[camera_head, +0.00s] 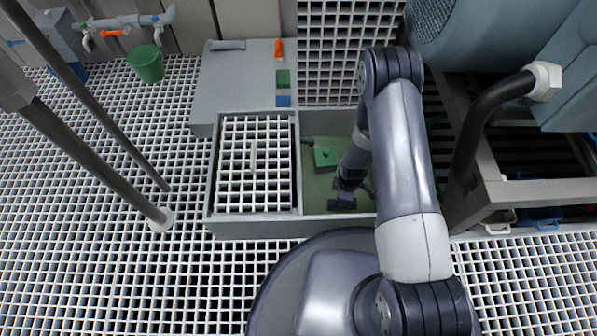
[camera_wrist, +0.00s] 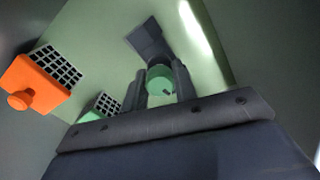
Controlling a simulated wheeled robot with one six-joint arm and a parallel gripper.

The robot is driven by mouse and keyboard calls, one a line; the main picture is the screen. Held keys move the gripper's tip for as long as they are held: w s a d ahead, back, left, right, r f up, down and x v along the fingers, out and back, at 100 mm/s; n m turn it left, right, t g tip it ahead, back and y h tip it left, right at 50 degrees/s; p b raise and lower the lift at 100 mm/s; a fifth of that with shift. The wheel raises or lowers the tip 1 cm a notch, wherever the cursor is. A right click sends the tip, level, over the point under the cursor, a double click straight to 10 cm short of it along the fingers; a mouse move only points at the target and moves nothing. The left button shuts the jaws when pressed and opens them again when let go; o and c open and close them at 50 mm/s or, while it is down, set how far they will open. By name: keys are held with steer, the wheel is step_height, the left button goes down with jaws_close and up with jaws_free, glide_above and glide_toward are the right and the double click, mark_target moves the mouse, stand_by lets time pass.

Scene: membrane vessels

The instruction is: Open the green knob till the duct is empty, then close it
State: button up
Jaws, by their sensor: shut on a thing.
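The green knob (camera_wrist: 159,78) is a round cap in the wrist view, between the two dark fingers of my gripper (camera_wrist: 162,86). The fingers are shut on its sides. A dark block (camera_wrist: 148,43) sits just beyond the knob. In the head view my gripper (camera_head: 343,200) reaches down into the open right part of the grey-walled duct (camera_head: 255,229), near its front wall. The knob is hidden there behind my gripper and arm. The duct's inside looks green (camera_head: 318,190); I cannot tell whether that is liquid or bare floor.
A grating (camera_head: 256,195) covers the duct's left part. A green box (camera_head: 326,157) lies inside the open part. The wrist view shows an orange box with a knob (camera_wrist: 35,88) and a green box (camera_wrist: 100,106). A green bucket (camera_head: 146,64) stands at the back left. Poles stand left.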

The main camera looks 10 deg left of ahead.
stand_by(0.3)
steer(key=shift+f+m+b, duration=0.1)
steer(key=shift+m+b, duration=0.3)
steer(key=shift+m, duration=0.5)
steer(key=m, duration=1.9)
steer(key=shift+m, duration=0.3)
steer(key=o, duration=1)
steer(key=shift+c, duration=0.2)
